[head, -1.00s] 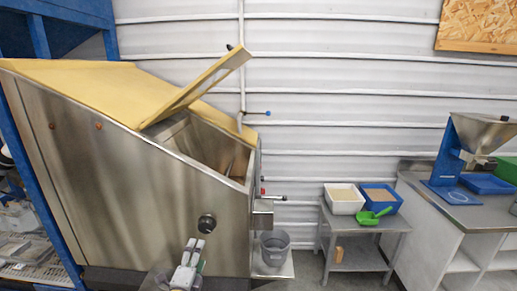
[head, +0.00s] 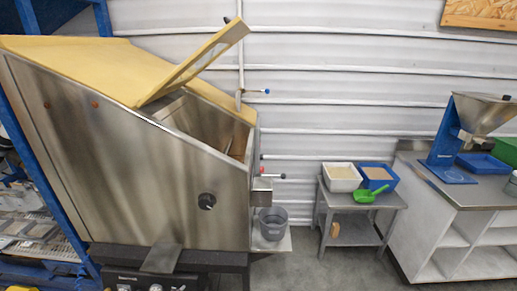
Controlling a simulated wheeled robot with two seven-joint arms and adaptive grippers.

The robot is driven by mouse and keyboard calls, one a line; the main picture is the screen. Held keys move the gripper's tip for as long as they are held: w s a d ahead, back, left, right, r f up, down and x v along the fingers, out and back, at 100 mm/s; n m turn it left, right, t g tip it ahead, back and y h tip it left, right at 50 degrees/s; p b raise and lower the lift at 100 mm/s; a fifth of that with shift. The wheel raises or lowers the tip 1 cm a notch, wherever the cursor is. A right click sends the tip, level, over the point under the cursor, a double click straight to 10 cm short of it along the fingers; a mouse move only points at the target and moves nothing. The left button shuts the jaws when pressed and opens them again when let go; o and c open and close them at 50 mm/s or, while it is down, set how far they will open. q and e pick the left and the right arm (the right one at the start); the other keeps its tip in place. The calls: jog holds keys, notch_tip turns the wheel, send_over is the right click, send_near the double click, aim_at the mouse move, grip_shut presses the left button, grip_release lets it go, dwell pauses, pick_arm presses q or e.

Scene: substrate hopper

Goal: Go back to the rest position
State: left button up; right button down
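The steel substrate hopper (head: 125,155) fills the left half of the head view. Its yellow-edged lid (head: 200,62) stands propped open, and the inside of the hopper shows below it. A grey bucket (head: 271,223) stands on a small shelf under the spout at the hopper's right side. Neither of my grippers is in view, so whether they are open or shut does not show.
A low steel table (head: 352,232) holds a white bin (head: 342,178), a blue bin (head: 377,178) and a green scoop (head: 364,196). A workbench (head: 450,186) with a blue-based funnel machine (head: 455,150) stands at the right. Floor shows between hopper and table.

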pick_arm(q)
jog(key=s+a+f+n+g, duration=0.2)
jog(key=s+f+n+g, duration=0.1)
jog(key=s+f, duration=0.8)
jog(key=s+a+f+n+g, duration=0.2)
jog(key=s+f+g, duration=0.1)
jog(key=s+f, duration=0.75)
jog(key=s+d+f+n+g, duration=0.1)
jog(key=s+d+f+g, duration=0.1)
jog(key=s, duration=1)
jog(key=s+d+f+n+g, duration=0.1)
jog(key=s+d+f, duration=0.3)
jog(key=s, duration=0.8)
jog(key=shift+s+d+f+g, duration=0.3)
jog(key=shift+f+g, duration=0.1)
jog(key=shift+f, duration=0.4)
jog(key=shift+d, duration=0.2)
